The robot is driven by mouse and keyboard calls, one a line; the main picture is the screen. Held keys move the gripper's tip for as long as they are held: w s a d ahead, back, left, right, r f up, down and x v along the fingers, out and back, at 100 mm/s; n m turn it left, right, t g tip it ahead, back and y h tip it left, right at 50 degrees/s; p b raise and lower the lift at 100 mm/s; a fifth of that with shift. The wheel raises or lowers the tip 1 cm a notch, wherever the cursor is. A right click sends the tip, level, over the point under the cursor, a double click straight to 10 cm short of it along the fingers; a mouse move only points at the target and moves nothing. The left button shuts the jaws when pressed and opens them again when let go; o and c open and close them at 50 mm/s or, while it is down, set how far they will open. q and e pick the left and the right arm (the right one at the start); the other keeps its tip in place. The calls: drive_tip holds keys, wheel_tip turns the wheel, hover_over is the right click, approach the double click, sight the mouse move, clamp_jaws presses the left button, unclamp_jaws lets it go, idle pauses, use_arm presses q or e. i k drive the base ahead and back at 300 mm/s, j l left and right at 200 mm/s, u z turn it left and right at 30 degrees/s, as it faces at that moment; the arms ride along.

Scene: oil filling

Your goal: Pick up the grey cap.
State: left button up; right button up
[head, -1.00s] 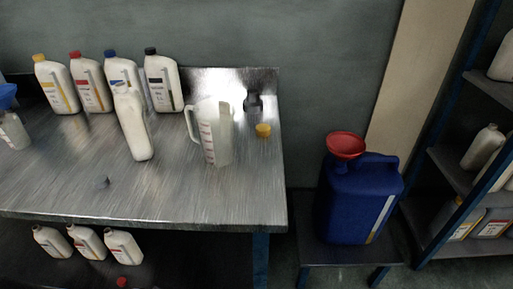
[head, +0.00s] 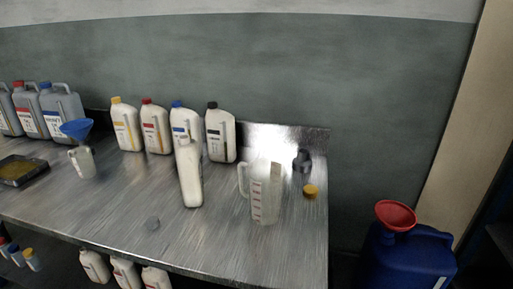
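A small grey cap (head: 152,224) lies on the metal workbench (head: 110,215) near its front edge, left of and in front of an uncapped-looking white bottle (head: 191,175). Nothing touches the cap. Neither of my grippers shows in the head view.
A clear measuring jug (head: 264,195), a dark object (head: 302,161) and a yellow cap (head: 310,191) stand to the right. Several white bottles (head: 158,130) line the back. A blue funnel (head: 76,129) is at left. A blue canister (head: 405,262) with a red funnel (head: 395,215) stands beyond the bench.

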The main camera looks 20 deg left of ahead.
sight(152, 222)
drive_tip(key=u, duration=1.25)
drive_tip(key=z, duration=0.6)
drive_tip(key=j+z, duration=0.25)
drive_tip(key=z, duration=0.25)
drive_tip(key=j+z, duration=0.25)
drive_tip(key=z, duration=0.2)
drive_tip(key=k+j+z, duration=0.1)
drive_tip(key=j+z, duration=0.2)
drive_tip(key=k+j+z, duration=0.1)
drive_tip(key=j+z, duration=0.15)
drive_tip(key=j, duration=0.15)
drive_tip(key=k+j+z, duration=0.15)
drive_tip(key=j, duration=0.2)
drive_tip(key=k+j+z, duration=0.15)
drive_tip(key=k+j, duration=0.25)
drive_tip(key=j, duration=0.15)
drive_tip(key=k+j, duration=0.25)
drive_tip(key=j, duration=0.2)
drive_tip(key=k+j, duration=0.2)
drive_tip(key=j, duration=0.25)
drive_tip(key=z, duration=0.05)
